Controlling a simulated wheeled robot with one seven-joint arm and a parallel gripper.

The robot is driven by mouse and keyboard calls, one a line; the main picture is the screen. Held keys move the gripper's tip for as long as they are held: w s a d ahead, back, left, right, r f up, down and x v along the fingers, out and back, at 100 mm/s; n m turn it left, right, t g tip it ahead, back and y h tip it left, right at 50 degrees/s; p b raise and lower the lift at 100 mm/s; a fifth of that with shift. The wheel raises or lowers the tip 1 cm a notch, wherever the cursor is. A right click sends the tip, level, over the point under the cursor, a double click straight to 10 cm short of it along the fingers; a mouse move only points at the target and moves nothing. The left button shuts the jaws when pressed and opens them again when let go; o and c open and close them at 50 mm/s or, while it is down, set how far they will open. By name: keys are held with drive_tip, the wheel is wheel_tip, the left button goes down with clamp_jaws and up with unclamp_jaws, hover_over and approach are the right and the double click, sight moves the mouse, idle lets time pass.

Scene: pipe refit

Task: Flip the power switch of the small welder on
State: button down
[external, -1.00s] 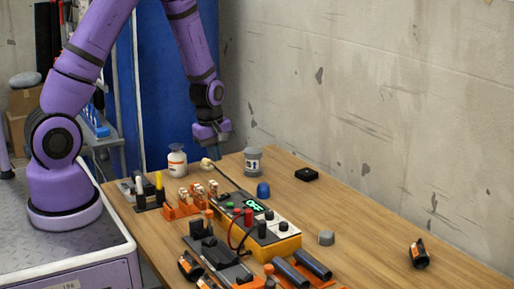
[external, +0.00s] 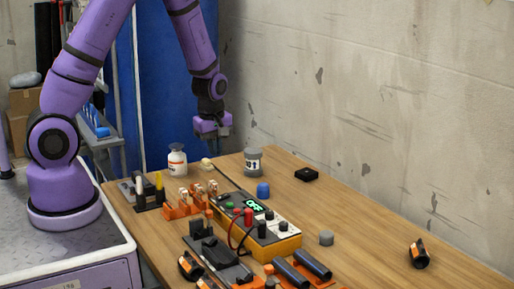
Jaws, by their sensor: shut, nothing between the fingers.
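The small welder (external: 262,228) is a grey and orange box in the middle of the table. Its display (external: 254,206) reads OFF in green. Coloured knobs or sockets sit on its top, with a red and a black lead at its left side. I cannot make out which part is the power switch. My gripper (external: 214,136) is shut and empty. It hangs pointing down above the far end of the table, well up and away from the welder, touching nothing.
Orange holders (external: 183,208) and dark pipes (external: 311,263) surround the welder. The table's right side is mostly clear.

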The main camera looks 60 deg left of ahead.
drive_tip(key=shift+w+d+r+y, duration=0.25)
drive_tip(key=shift+w+d+y, duration=0.3)
drive_tip(key=shift+d+y, duration=0.2)
drive_tip(key=shift+w+d+r+y, duration=0.2)
drive_tip(key=shift+w+d+y, duration=0.4)
drive_tip(key=shift+y, duration=0.15)
approach(226, 194)
drive_tip(key=x, duration=0.5)
drive_tip(key=shift+s+a+f, duration=0.1)
drive_tip(key=shift+a, duration=0.3)
drive_tip(key=shift+f, duration=0.8)
